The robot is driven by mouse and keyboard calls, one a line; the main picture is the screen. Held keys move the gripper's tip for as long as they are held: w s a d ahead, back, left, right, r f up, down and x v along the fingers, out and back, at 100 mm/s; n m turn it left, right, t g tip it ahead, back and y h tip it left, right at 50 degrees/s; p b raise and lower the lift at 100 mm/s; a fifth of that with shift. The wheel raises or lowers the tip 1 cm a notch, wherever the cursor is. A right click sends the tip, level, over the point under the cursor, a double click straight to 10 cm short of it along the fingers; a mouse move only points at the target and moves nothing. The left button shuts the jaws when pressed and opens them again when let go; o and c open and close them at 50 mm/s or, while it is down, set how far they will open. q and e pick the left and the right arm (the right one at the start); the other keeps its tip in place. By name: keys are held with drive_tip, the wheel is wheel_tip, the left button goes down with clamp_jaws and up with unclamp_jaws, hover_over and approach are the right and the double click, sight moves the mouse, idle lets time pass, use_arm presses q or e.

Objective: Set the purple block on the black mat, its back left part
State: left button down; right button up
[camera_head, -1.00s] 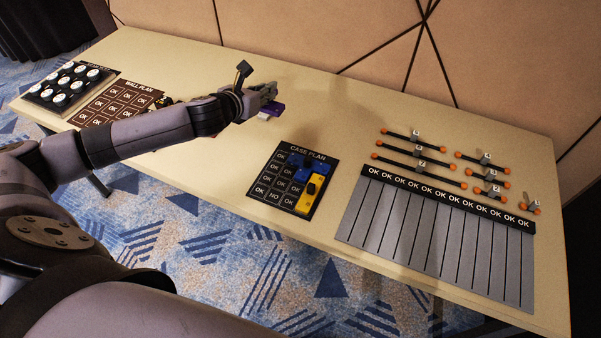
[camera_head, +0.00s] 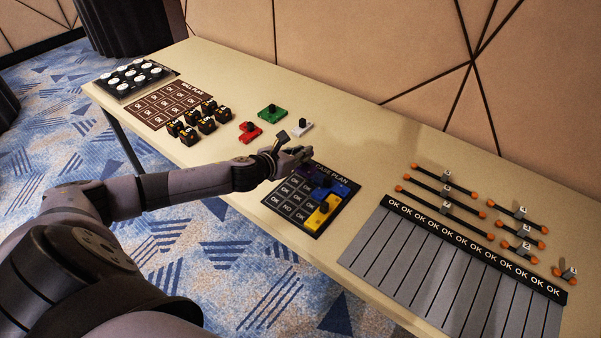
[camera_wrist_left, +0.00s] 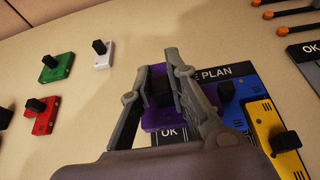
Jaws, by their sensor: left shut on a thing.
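My left gripper (camera_head: 290,155) is shut on the purple block (camera_wrist_left: 152,115) by its black knob. The block is over the upper left part of the black mat (camera_head: 274,202), which is headed "CASE PLAN". In the wrist view the block covers part of the heading, and the fingers hide part of the block. I cannot tell if it touches the mat. A blue block (camera_head: 332,182) and a yellow block (camera_head: 322,214) sit on the mat's right side. In the head view the gripper largely hides the purple block. My right gripper is not in view.
Green (camera_head: 272,112), red (camera_head: 249,132) and white (camera_head: 301,127) blocks stand on the table behind and left of the mat. Several dark pieces (camera_head: 198,117) lie by the brown board (camera_head: 160,100). Orange-ended bars (camera_head: 440,195) and a grey panel (camera_head: 440,268) are at the right.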

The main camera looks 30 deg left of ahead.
use_arm(q)
wheel_tip(320, 180, down, 3)
drive_tip(key=shift+f+b, duration=0.5)
drive_tip(key=shift+f, duration=1.35)
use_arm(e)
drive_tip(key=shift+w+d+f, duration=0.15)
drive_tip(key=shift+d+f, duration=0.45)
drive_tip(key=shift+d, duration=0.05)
use_arm(q)
drive_tip(key=shift+f, duration=0.3)
drive_tip(key=c, duration=1.9)
unclamp_jaws()
drive_tip(key=shift+c, duration=0.2)
drive_tip(key=o, duration=0.4)
drive_tip(key=shift+s+f, duration=0.1)
drive_tip(key=shift+s, duration=0.05)
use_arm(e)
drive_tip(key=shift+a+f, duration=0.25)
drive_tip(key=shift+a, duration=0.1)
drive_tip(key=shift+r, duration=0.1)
